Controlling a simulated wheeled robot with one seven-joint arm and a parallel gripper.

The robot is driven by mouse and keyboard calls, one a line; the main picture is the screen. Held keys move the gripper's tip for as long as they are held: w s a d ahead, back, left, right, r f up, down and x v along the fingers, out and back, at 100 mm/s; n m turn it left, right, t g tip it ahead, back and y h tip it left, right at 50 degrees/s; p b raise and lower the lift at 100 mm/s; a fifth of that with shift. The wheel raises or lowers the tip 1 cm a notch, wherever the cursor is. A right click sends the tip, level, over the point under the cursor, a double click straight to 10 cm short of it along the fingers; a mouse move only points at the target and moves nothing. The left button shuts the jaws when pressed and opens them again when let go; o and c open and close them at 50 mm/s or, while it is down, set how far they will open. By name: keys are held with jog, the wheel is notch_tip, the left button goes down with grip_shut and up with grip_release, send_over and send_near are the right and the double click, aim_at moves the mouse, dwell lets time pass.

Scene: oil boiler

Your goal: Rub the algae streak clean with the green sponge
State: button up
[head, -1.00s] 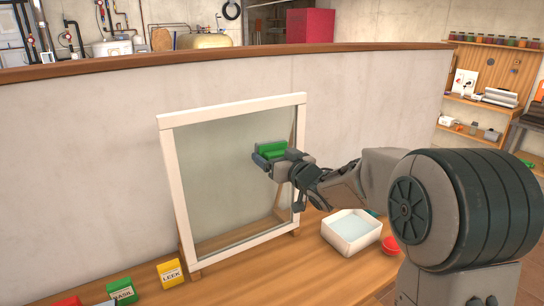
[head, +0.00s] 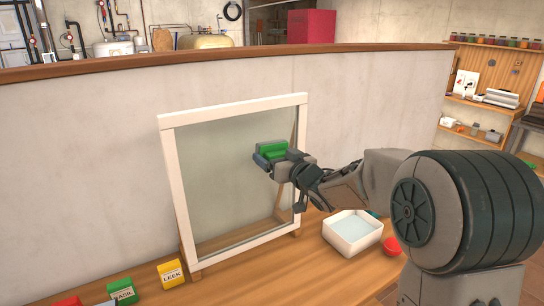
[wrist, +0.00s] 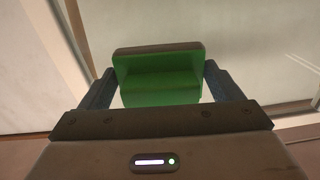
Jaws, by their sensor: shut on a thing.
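The green sponge (head: 272,149) is held between the fingers of my gripper (head: 270,158), in front of the upper right part of the glass pane (head: 225,180) in its white frame (head: 171,185). In the wrist view the sponge (wrist: 157,78) sits between both fingers of my gripper (wrist: 157,90), facing the pane (wrist: 255,60). I cannot tell whether the sponge touches the glass. No distinct algae streak can be made out; the pane looks evenly hazy green-grey, and the sponge hides part of it.
A white tub of water (head: 352,233) and a red round thing (head: 391,246) stand on the wooden bench (head: 240,285) right of the frame. Seed packets, yellow (head: 172,273) and green (head: 122,291), stand at front left. A concrete wall (head: 90,170) rises behind.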

jog(key=shift+s+a+b, duration=0.3)
jog(key=shift+a+b, duration=0.1)
jog(key=shift+a, duration=0.15)
jog(key=shift+s+d, duration=0.1)
jog(key=shift+s, duration=0.15)
jog(key=v, duration=0.6)
jog(key=shift+d, duration=0.15)
jog(key=shift+f, duration=0.15)
